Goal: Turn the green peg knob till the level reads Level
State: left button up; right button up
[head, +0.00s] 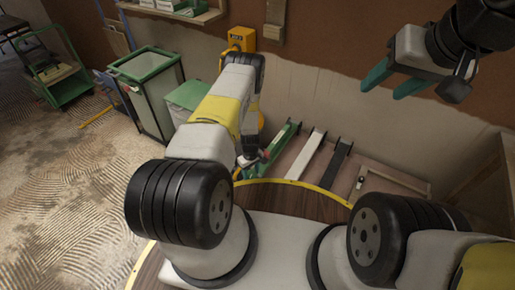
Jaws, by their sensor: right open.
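I cannot make out the green peg knob or any level reading in the head view. A green bar-like piece (284,137) leans low by the wall, just right of my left arm. My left gripper (251,160) is low, beside the lower end of this green piece. It is small and mostly hidden by my own arm, so its fingers cannot be read. My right gripper (390,78) is raised at the upper right, in front of the wall. Its two teal fingers are apart with nothing between them.
A white bar (306,154) and a black bar (337,163) lie right of the green piece. A yellow box (241,39) is on the wall. A green-rimmed bin (146,90) and a green cart (62,78) stand left. Textured floor (60,190) is open at left.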

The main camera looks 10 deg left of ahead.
pick_arm(q)
jog(key=shift+m, duration=0.3)
jog(key=shift+c, duration=0.3)
jog(key=shift+m, duration=3)
jog(key=o, duration=1.4)
jog(key=shift+c, duration=0.2)
jog(key=shift+r, duration=3.9)
